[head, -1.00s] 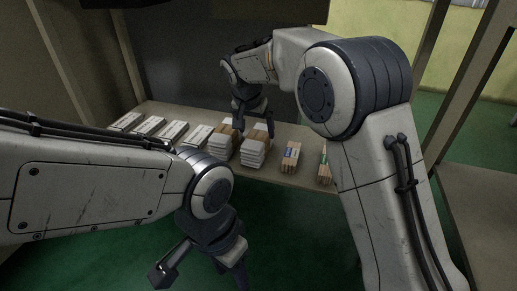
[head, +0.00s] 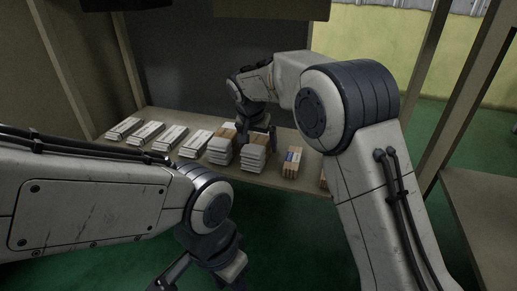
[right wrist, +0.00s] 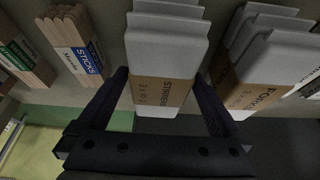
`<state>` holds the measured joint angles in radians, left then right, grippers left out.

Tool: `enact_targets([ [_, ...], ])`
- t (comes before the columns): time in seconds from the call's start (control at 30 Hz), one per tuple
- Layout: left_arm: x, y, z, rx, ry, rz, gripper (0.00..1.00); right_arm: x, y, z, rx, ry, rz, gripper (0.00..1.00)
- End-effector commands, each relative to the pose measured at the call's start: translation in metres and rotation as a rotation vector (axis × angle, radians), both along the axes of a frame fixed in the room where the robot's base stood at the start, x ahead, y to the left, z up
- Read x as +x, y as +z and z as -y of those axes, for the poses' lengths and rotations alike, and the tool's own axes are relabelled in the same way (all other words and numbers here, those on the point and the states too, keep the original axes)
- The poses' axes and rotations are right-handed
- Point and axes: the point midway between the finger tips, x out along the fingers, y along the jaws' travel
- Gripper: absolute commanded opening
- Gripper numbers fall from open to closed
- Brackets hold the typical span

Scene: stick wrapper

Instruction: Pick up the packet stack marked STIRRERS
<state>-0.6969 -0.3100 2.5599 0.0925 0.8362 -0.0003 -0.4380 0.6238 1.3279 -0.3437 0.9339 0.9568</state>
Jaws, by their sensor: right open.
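The packet stack marked STIRRERS (right wrist: 160,88) is a pile of pale grey packets with a brown paper band, in the middle of the right wrist view. In the head view it is the right one of two tall stacks (head: 253,158) on the shelf. My right gripper (right wrist: 165,95) is open, with one dark finger on each side of this stack; I cannot tell whether they touch it. In the head view the right gripper (head: 257,137) is at the stack and hides part of it. My left gripper (head: 205,278) is open and empty at the bottom edge, away from the shelf.
The FORKS stack (right wrist: 262,68) stands close beside one finger. On the other side is a wooden bundle marked STICKS (right wrist: 75,48), with another bundle (right wrist: 22,52) beyond. Several flat packets (head: 160,135) lie at the left of the shelf (head: 285,185). A dark panel stands behind.

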Motion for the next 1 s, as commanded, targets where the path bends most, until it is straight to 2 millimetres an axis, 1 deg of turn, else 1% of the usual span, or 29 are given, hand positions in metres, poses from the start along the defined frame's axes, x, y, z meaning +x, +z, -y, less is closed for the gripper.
enact_targets([
  [0.3,0.0,0.001,0.0,0.0,0.0,0.0,0.5,0.0,-0.001,0.0,-0.001,0.0,-0.001,1.0],
  [0.33,0.0,0.001,0.0,0.0,0.0,0.0,0.5,0.0,-0.001,0.0,-0.001,0.0,-0.001,0.92],
  [0.37,0.0,0.001,0.0,0.0,0.0,0.0,0.5,0.0,-0.001,0.0,-0.001,0.0,-0.001,0.81],
  [0.4,0.0,0.001,0.0,0.0,0.0,0.0,0.5,0.0,-0.001,0.0,-0.001,0.0,-0.001,0.66],
  [0.47,0.0,0.001,0.0,0.0,0.0,0.0,0.5,0.0,-0.001,0.0,-0.001,0.0,-0.001,0.43],
  [0.5,0.0,0.001,0.0,0.0,0.0,0.0,0.5,0.0,-0.001,0.0,-0.001,0.0,-0.001,0.27],
  [0.53,0.0,0.001,0.0,0.0,0.0,0.0,0.5,0.0,-0.001,0.0,-0.001,0.0,0.0,0.16],
  [0.57,0.0,0.001,0.0,0.0,0.0,0.0,0.5,0.0,-0.001,0.0,0.0,0.0,0.0,0.13],
  [0.77,0.0,0.0,0.0,0.0,0.0,0.0,0.5,0.0,0.0,0.0,0.0,0.0,0.001,0.13],
  [0.9,0.0,-0.006,0.0,0.0,0.0,0.0,0.5,0.0,0.004,0.0,0.002,-0.001,0.003,0.13],
  [1.0,0.0,0.009,0.0,0.0,0.0,0.0,0.5,0.0,0.019,0.0,0.001,-0.001,0.001,0.13],
])
